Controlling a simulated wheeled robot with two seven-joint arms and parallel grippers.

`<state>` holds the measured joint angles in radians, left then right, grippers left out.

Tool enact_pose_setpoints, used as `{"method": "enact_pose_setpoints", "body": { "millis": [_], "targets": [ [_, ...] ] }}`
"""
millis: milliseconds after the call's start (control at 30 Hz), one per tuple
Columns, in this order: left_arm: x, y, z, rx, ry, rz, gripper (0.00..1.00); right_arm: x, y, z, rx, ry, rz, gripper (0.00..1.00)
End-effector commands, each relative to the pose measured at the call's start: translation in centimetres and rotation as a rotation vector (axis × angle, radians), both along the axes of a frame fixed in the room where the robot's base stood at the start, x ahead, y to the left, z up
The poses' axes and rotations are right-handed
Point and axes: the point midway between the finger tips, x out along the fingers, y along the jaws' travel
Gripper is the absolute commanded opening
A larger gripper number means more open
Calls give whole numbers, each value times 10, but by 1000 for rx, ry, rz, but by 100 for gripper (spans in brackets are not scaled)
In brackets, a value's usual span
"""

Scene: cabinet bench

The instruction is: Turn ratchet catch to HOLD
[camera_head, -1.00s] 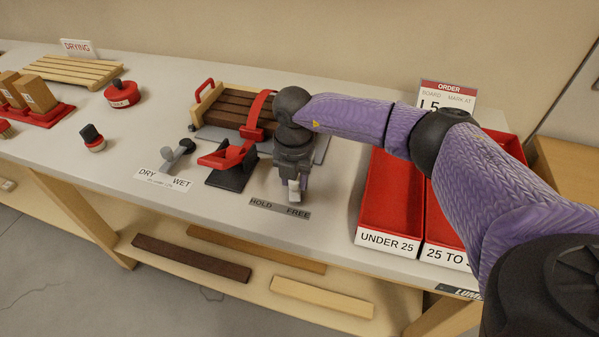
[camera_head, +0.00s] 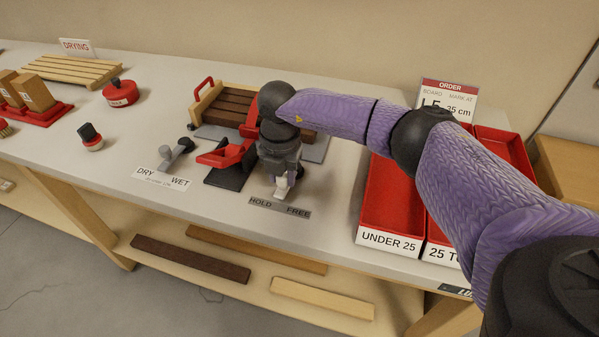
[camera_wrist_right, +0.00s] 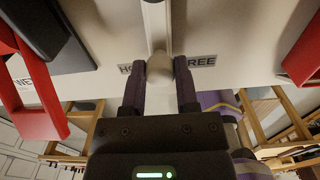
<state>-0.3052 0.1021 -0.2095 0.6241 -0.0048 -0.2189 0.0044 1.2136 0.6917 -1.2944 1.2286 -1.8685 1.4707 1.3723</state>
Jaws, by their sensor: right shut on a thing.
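My right gripper (camera_head: 281,184) is shut on the pale knob of the ratchet catch (camera_wrist_right: 157,66), with one finger on each side of it in the right wrist view. The catch's lever runs away from the knob, and my gripper hides most of it in the head view. The HOLD/FREE label (camera_head: 280,208) lies on the bench in front of the catch. It also shows in the wrist view (camera_wrist_right: 200,62), partly covered by the knob and fingers. The knob stands near the middle between the two words. My left gripper is in neither view.
Left of my gripper are a red clamp handle on a black base (camera_head: 228,177) and the DRY/WET lever (camera_head: 178,153). Red bins (camera_head: 390,205) stand to the right. Bare bench lies between the label and the bins.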

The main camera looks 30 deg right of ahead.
Motion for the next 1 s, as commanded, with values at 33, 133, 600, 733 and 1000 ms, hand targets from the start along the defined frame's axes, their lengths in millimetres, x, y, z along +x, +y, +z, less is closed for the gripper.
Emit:
{"method": "enact_pose_setpoints", "body": {
  "millis": [33,133,600,733,1000],
  "targets": [
    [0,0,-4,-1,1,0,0,3,2,-2,1,-2,1,21],
    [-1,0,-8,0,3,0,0,7,5,-2,0,0,0,21],
    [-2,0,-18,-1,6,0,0,17,9,-3,0,-1,0,22],
    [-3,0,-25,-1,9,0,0,23,11,-3,0,0,0,21],
    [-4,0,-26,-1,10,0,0,26,13,0,-1,1,1,21]
  ]
}}
